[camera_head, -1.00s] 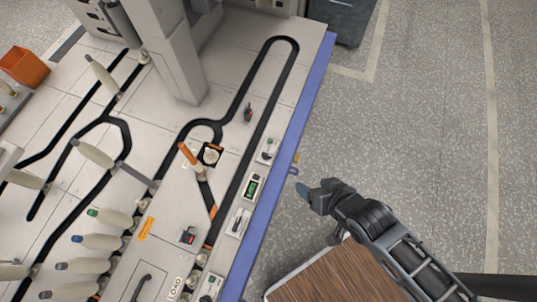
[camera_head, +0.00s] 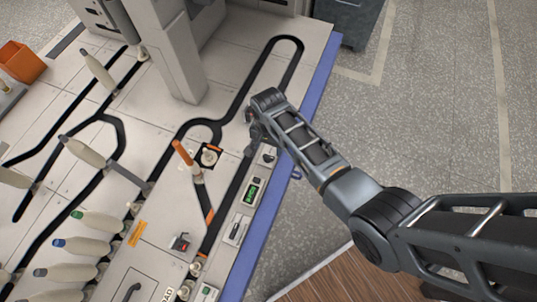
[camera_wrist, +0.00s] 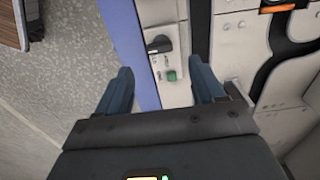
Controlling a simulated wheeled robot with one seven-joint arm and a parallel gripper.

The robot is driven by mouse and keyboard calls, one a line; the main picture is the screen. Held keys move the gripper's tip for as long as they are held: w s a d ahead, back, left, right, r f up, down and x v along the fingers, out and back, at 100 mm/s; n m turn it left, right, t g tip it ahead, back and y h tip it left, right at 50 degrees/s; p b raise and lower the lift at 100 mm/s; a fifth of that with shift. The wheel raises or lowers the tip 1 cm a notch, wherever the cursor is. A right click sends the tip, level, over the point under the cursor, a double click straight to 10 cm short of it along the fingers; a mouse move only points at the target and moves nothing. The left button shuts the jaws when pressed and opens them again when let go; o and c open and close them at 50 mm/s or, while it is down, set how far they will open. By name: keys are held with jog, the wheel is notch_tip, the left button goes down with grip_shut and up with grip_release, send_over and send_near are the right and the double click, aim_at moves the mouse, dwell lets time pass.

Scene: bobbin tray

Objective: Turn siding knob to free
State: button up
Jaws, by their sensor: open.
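A black rotary knob (camera_wrist: 160,45) sits on a narrow white control panel (camera_wrist: 167,15), above a green button (camera_wrist: 171,75) in the wrist view. I take it for the siding knob; its label is too small to read. The same panel (camera_head: 269,158) shows partly in the head view, beside my wrist. My gripper (camera_wrist: 163,84) is open and empty, with one finger on each side of the panel in the picture. The knob lies ahead of and between the fingers, apart from them. In the head view my gripper (camera_head: 251,146) points down over the table by this panel.
A green display panel (camera_head: 253,191) and a panel with a black handle (camera_head: 236,230) line the blue table edge (camera_head: 262,240). An orange arm (camera_head: 184,154) stands by the black track (camera_head: 237,187). Floor is open at right.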

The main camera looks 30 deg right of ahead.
aim_at(268, 157)
notch_tip(268, 157, down, 7)
jog(key=shift+r+b, duration=0.1)
jog(key=shift+b, duration=1.05)
jog(key=c, duration=1.1)
